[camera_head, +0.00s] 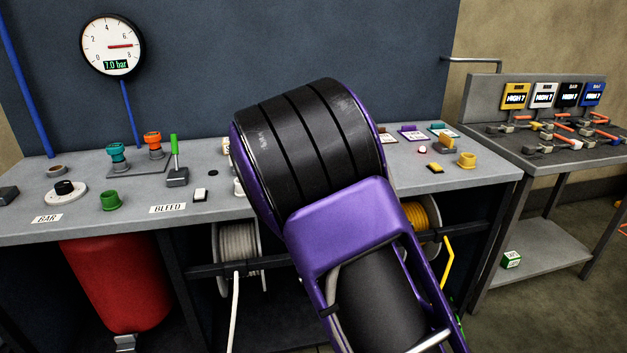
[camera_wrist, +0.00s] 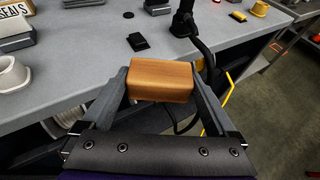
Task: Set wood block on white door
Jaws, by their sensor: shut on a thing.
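The wood block (camera_wrist: 160,80) is a light brown block with rounded edges. It sits between the two fingers of my gripper (camera_wrist: 161,88) in the wrist view, and the gripper is shut on it. The block is held near the front edge of the grey bench. In the head view my purple and black arm fills the middle and hides the gripper and the block. I cannot make out a white door in either view.
A white cup (camera_wrist: 12,74) stands at left in the wrist view. Cable reels (camera_head: 238,246) hang below. A second table (camera_head: 560,150) holds tools at right.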

